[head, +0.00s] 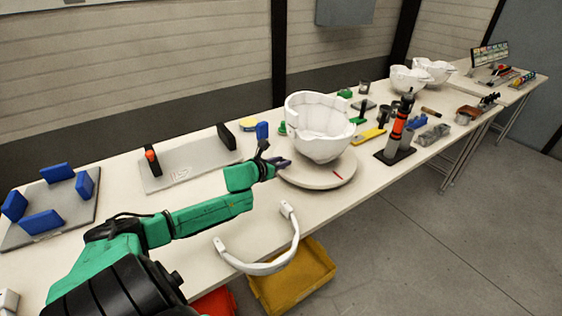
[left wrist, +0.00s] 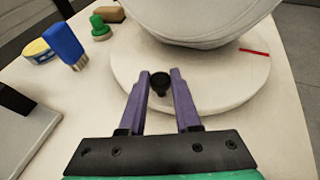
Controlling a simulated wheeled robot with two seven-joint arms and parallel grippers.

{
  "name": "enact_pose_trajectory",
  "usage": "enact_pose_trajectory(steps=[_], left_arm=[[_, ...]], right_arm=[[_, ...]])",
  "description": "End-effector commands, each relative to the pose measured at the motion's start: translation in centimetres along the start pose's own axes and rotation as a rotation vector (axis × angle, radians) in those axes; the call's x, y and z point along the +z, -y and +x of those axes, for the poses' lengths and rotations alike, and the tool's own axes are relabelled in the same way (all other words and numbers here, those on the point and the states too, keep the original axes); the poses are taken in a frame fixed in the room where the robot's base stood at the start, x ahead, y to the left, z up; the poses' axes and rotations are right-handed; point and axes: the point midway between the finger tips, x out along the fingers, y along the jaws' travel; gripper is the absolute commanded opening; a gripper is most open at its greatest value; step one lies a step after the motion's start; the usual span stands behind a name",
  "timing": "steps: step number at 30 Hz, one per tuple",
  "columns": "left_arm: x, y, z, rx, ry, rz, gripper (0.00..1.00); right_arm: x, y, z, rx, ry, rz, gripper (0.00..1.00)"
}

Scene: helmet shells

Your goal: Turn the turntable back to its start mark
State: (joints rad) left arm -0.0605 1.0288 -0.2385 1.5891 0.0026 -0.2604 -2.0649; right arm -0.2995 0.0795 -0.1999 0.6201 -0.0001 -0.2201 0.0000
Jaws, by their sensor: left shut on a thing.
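The white round turntable (head: 315,180) stands on the long table with an open white helmet shell (head: 321,142) on it. A short red line (head: 338,174) marks the turntable's top near its front right rim; it also shows in the left wrist view (left wrist: 254,51). My left gripper (head: 283,163) is at the turntable's left edge. In the left wrist view its purple fingers (left wrist: 160,80) are shut on a small black knob (left wrist: 159,84) near the turntable's rim. I cannot make out a matching mark on the table. My right gripper is not in view.
Left of the turntable are a blue-handled brush (left wrist: 66,44), a yellow-topped tin (left wrist: 38,50) and a green piece (left wrist: 99,27). A grey plate (head: 190,165) with black posts lies further left. An orange-and-black cylinder (head: 398,128) on a stand is to the right.

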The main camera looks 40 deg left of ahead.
Motion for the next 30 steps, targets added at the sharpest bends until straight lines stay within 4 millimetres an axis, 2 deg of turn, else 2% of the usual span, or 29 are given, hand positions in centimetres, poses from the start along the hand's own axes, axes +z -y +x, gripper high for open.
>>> enact_pose_trajectory(steps=[4,5,6,7,20,26,30], left_arm=[[-0.6,-0.1,0.1,0.005,-0.01,-0.003,0.0],[-0.6,-0.1,0.1,0.005,-0.01,-0.003,0.35],[-0.6,-0.1,0.1,0.005,-0.01,-0.003,0.51],[-0.6,-0.1,0.1,0.005,-0.009,-0.003,0.61],[-0.5,-0.2,-0.5,0.006,-0.008,-0.002,0.61],[-0.6,-0.1,-2.6,0.005,-0.012,0.0,0.61],[-0.5,-0.1,-4.8,0.004,-0.013,-0.005,0.61]], right_arm=[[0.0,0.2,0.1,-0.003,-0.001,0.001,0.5],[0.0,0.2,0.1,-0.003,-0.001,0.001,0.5],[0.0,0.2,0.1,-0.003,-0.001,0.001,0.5],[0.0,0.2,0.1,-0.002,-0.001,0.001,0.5],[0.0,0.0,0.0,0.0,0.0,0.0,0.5],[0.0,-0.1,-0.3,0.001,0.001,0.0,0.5],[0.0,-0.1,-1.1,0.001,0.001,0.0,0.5]])
